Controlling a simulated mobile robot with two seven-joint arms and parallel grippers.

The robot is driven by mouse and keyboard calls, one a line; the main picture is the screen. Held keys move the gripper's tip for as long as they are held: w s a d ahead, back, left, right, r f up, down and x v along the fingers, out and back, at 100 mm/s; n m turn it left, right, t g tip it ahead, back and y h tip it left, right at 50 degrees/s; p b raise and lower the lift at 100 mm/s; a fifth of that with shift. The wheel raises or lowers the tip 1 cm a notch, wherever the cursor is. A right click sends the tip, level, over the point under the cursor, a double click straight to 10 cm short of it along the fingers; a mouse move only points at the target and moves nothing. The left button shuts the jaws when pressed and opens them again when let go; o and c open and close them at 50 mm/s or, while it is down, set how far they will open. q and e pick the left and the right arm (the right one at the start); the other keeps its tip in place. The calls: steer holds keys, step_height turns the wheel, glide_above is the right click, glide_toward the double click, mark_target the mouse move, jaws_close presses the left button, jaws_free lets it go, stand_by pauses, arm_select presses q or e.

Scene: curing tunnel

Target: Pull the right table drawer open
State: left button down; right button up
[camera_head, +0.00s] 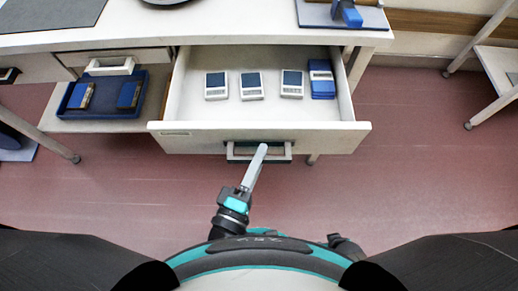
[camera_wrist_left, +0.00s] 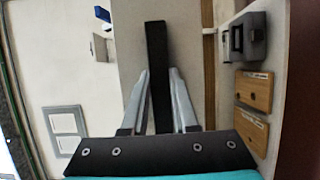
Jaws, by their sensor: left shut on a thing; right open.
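The right table drawer (camera_head: 250,138) is pulled out from under the white table (camera_head: 215,24), its inside in full view. Its dark bar handle (camera_head: 236,151) is on the drawer front. My left gripper (camera_head: 261,150) is at this handle, with a pale finger reaching up to it. In the left wrist view, the two fingers close on the dark handle bar (camera_wrist_left: 157,50) from both sides. Of my right gripper (camera_head: 345,248), only a dark part shows at the edge of my base; its fingers are not clear.
The drawer holds several small devices (camera_head: 252,86) and a blue stack (camera_head: 321,80). The red floor (camera_head: 420,180) at right is clear.

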stand_by(0.3)
arm_select(q)
steer(key=c, duration=0.7)
jaws_free()
steer(key=shift+s, duration=0.1)
